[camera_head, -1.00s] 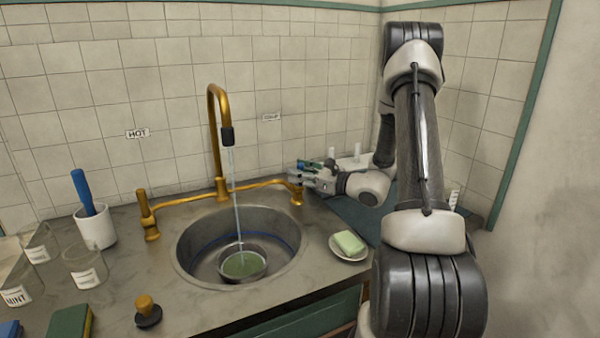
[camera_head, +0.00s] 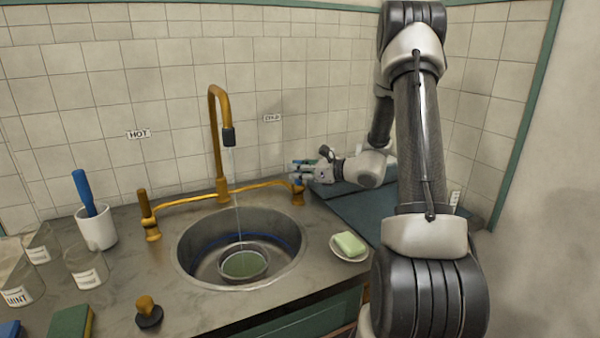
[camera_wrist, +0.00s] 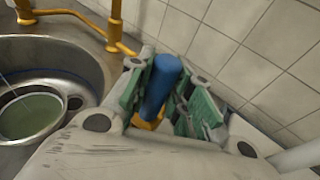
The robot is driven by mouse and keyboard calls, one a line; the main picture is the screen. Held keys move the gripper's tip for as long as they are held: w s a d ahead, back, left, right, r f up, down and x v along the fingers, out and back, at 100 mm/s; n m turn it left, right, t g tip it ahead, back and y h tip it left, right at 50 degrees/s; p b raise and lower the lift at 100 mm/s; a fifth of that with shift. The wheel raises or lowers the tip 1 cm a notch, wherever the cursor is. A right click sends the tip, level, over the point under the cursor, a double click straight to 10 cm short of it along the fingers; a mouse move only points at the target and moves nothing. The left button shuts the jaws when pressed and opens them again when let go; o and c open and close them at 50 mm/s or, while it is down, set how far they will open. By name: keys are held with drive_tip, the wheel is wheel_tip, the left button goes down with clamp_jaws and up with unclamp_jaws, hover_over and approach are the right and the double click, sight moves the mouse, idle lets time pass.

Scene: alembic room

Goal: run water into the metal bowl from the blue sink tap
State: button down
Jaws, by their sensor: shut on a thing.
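The metal bowl (camera_head: 244,265) stands in the round sink (camera_head: 195,268) and holds greenish liquid. A thin stream of water runs from the dark tip of the brass spout (camera_head: 219,130) down into the bowl. The bowl also shows at the left of the wrist view (camera_wrist: 32,112). My gripper (camera_head: 298,174) is at the brass tap on the right, beneath the cold label. In the wrist view its green-padded fingers (camera_wrist: 160,95) are shut on the blue tap handle (camera_wrist: 162,82), one on each side. The handle's lower end is partly hidden.
The other brass tap (camera_head: 149,215) stands on the left under the hot label. A soap dish (camera_head: 348,257) with green soap sits right of the sink. A white cup (camera_head: 97,230), glass beakers (camera_head: 86,265) and a stopper (camera_head: 148,310) stand on the left counter.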

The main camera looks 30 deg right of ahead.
idle(0.3)
drive_tip(key=c, duration=1.3)
unclamp_jaws()
drive_tip(key=v, duration=1.2)
drive_tip(key=shift+r, duration=0.2)
